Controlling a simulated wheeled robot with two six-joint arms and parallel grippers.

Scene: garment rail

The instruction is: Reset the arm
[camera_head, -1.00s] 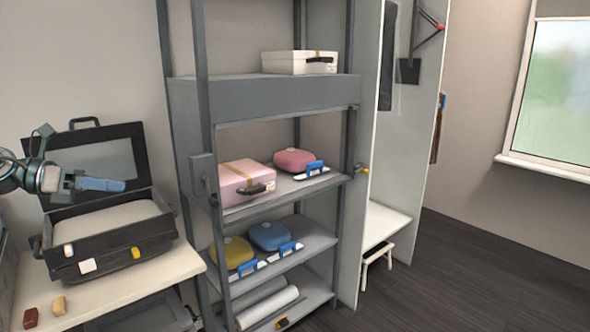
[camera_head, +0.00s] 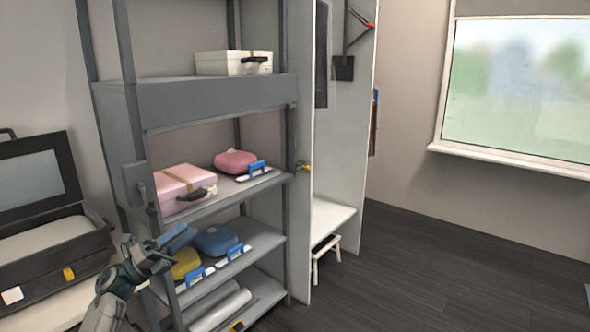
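My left arm comes in from the lower left, and my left gripper (camera_head: 178,238) is in front of the grey shelf rack (camera_head: 215,102), at the height of its lower middle shelf. Its bluish fingers point up and to the right and overlap the yellow case (camera_head: 187,263) in the picture. I see nothing held in them, but the gap between them does not show clearly. My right gripper is out of view.
A pink suitcase (camera_head: 184,184), a pink case (camera_head: 235,162), a blue case (camera_head: 216,241) and a white case (camera_head: 234,62) sit on the rack. An open black case (camera_head: 45,246) stands left. Dark floor (camera_head: 440,260) is clear on the right.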

